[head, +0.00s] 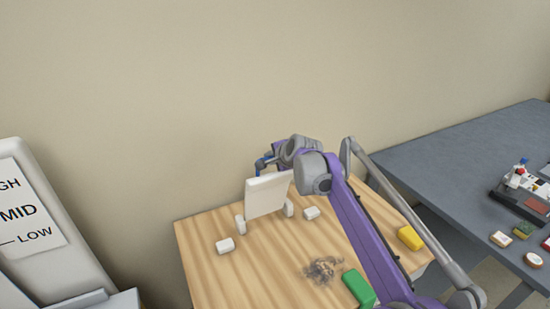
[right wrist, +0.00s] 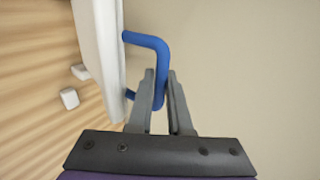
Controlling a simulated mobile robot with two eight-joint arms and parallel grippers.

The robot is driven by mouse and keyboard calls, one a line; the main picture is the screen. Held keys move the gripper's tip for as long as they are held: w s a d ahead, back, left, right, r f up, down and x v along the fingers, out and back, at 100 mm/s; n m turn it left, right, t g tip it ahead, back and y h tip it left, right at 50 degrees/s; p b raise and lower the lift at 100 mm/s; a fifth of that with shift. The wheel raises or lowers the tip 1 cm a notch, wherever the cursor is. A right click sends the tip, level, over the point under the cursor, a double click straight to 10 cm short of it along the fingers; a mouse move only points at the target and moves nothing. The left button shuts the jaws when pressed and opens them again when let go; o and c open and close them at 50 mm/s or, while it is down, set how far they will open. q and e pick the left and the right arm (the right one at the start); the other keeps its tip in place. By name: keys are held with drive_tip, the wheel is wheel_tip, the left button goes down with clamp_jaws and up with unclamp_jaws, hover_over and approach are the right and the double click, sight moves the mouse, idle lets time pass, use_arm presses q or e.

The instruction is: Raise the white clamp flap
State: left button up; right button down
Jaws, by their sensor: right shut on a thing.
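The white clamp flap (head: 267,196) stands close to upright, leaning a little, above the wooden table, between two small white hinge supports (head: 240,225). Its blue handle (head: 258,166) is on the far side near the top edge. My right gripper (head: 271,158) reaches over from behind the flap. In the right wrist view the fingers (right wrist: 161,80) are shut on the bent blue handle (right wrist: 148,40), beside the white flap panel (right wrist: 98,50). My arm covers part of the table on the right. My left gripper is not in view.
White blocks (head: 225,245) sit on the wooden table (head: 210,275), with a dark fuzzy clump (head: 324,269), a green block (head: 358,288) and a yellow block (head: 410,237). A grey bench (head: 450,150) with small items stands right. A labelled white machine (head: 45,240) stands left.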

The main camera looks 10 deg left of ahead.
drive_tip(key=shift+w+a+r, duration=0.1)
drive_tip(key=shift+r, duration=0.05)
drive_tip(key=c, duration=1.2)
unclamp_jaws()
drive_tip(key=o, duration=0.4)
drive_tip(key=shift+w+a, duration=0.25)
drive_tip(key=shift+c, duration=0.2)
drive_tip(key=shift+s+d, duration=0.15)
drive_tip(key=shift+s, duration=0.05)
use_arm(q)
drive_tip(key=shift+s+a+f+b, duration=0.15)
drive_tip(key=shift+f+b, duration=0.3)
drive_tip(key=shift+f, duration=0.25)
use_arm(e)
drive_tip(key=v, duration=1)
drive_tip(key=shift+s+d, duration=0.15)
